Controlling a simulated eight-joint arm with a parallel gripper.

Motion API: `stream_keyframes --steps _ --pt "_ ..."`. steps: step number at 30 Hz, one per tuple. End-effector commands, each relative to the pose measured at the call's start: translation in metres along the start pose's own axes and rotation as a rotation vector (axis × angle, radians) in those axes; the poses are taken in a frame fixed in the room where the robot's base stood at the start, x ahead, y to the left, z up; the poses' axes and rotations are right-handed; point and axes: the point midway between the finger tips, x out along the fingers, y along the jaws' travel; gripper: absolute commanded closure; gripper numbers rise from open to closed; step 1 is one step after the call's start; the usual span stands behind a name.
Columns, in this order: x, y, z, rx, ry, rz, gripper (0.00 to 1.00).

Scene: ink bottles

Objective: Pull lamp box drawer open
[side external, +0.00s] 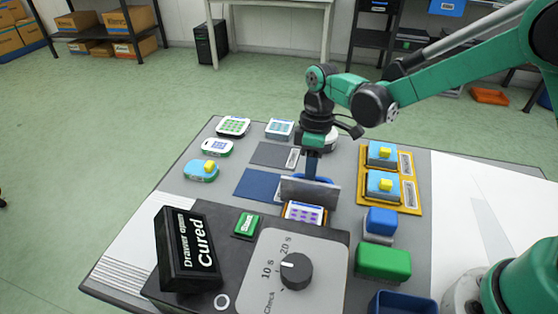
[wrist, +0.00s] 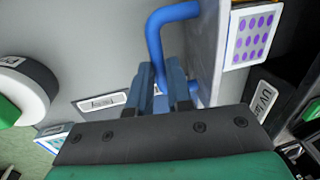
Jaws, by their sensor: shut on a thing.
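The lamp box (side external: 335,237) is a dark box with a grey dial panel at the near side of the table. Its drawer front (side external: 318,193) is a grey upright plate standing out from the box, with a gap behind it. A white card with purple dots (side external: 304,212) shows in that gap; it also shows in the wrist view (wrist: 252,38). The drawer's blue handle (wrist: 153,40) is a bent bar on the plate's outer face. My gripper (side external: 312,172) is shut on the handle, its blue fingers (wrist: 168,88) around the bar. The fingers hide part of the handle.
A black sign reading "Drawer open" and "Cured" (side external: 188,250) stands left of the dial (side external: 296,271). A blue mat (side external: 258,184) lies left of my gripper. A yellow tray (side external: 408,205) with blue-and-yellow blocks is on the right, with a green block (side external: 383,262) nearer.

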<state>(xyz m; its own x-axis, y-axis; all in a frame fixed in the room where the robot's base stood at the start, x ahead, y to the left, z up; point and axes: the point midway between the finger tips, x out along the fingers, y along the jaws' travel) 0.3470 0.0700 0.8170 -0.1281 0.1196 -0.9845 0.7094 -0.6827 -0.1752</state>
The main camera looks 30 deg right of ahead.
Motion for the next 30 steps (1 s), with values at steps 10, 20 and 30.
stream_keyframes --steps 10,20,30 --pt "-0.001 0.007 -0.001 -0.002 0.006 0.000 1.00" --pt "-0.001 0.007 0.000 -0.002 0.004 0.000 0.53" --pt "-0.027 0.006 0.000 -0.001 0.003 0.000 0.53"
